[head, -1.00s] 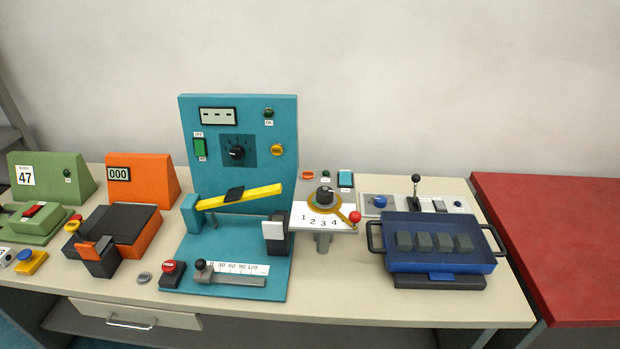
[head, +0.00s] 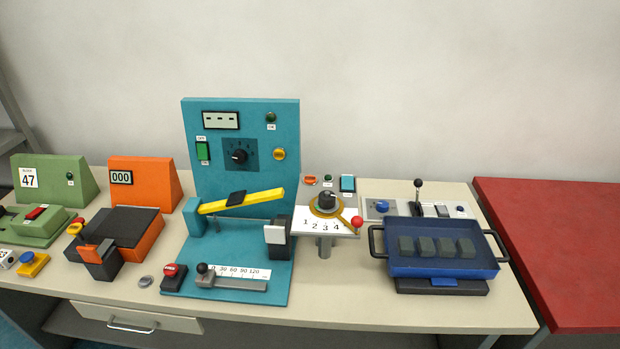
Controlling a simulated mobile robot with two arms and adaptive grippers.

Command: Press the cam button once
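A teal gate machine (head: 240,120) stands upright in the middle of the table. A round yellow button (head: 279,154) sits on its panel, right of a black dial (head: 239,156); its small lettering is too blurred to read. A red button on a dark box (head: 174,271) is at the machine's front left. I cannot tell from the lettering which one is the cam button. Neither of my grippers shows in the head view.
A yellow bar (head: 240,201) crosses the teal machine above a slider (head: 205,275). An orange device (head: 145,181) and a green one (head: 55,181) stand left. A white numbered dial stand (head: 325,229) and blue tray (head: 445,269) stand right. A red table (head: 560,250) adjoins.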

